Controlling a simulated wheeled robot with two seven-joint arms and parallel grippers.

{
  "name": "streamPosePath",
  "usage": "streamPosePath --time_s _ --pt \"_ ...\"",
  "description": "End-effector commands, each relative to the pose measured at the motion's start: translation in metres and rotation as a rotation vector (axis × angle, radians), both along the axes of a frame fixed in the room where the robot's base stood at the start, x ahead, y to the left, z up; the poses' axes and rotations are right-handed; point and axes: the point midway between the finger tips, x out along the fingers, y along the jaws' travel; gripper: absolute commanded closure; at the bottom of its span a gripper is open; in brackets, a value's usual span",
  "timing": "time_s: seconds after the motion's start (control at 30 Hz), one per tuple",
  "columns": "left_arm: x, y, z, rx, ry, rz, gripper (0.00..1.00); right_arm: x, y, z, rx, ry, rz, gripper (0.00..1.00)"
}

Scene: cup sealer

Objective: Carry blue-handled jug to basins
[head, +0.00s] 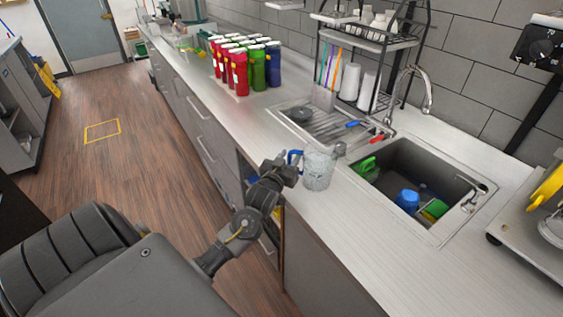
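The blue-handled jug (319,171) is clear and speckled, and it is upright at the front edge of the counter, left of the sink. I cannot tell whether its base touches the counter. My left gripper (292,170) is at the jug's blue handle, on the jug's left side, and appears shut on it; the fingertips are small and partly hidden. The deep sink basin (398,150) is to the right of the jug and holds a blue cup (407,201) and green items. A shallow ribbed drainboard (325,122) lies behind the jug. My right gripper is out of view.
A faucet (427,98) with blue and red levers stands behind the sink. A black rack (372,40) with cups stands at the wall. Several red, green and blue bottles (240,75) stand farther left. The counter (375,235) in front of the sink is clear.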

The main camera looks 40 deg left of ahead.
Motion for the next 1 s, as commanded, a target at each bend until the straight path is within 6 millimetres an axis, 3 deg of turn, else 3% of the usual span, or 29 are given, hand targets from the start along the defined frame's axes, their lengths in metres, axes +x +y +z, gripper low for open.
streamPosePath --time_s 0.3,0.5,1.0 --pt "-0.066 -0.019 -0.003 -0.002 0.0 0.0 0.65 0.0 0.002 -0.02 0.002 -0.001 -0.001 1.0" --pt "-0.092 -0.026 -0.001 -0.002 -0.001 0.001 0.65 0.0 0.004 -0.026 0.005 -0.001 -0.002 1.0" --pt "-0.099 -0.029 0.001 -0.001 0.0 0.001 0.65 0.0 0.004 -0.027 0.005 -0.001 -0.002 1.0"
